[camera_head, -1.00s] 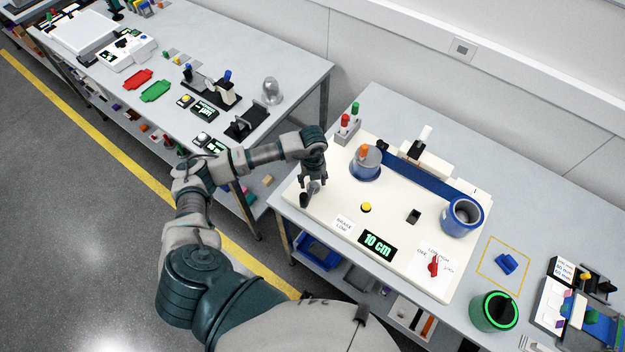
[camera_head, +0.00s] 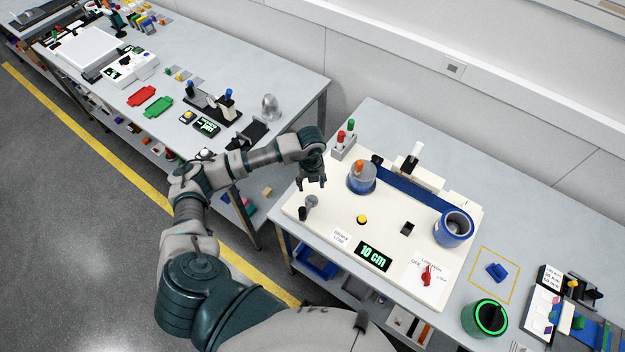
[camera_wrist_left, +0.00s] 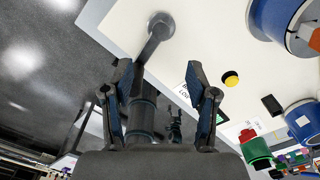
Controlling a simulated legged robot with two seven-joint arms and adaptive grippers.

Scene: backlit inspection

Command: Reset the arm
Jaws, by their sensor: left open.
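My left gripper (camera_head: 312,184) is open and empty above the left edge of the white board (camera_head: 330,213) on the right-hand table. Below its fingertips stands a small grey knob or lever with a dark end (camera_head: 308,206), apart from the gripper. In the left wrist view the two fingers (camera_wrist_left: 160,75) are spread, and a grey round-headed lever (camera_wrist_left: 158,30) shows beyond them. My left arm reaches in from the lower left. My right gripper is not in view.
The board carries a yellow button (camera_head: 362,220), a "10 cm" display (camera_head: 374,257), a red switch (camera_head: 427,275) and blue cylinders, one at the right (camera_head: 454,229). A green-rimmed cup (camera_head: 487,318) stands at the table's front. A gap separates the left table (camera_head: 285,75).

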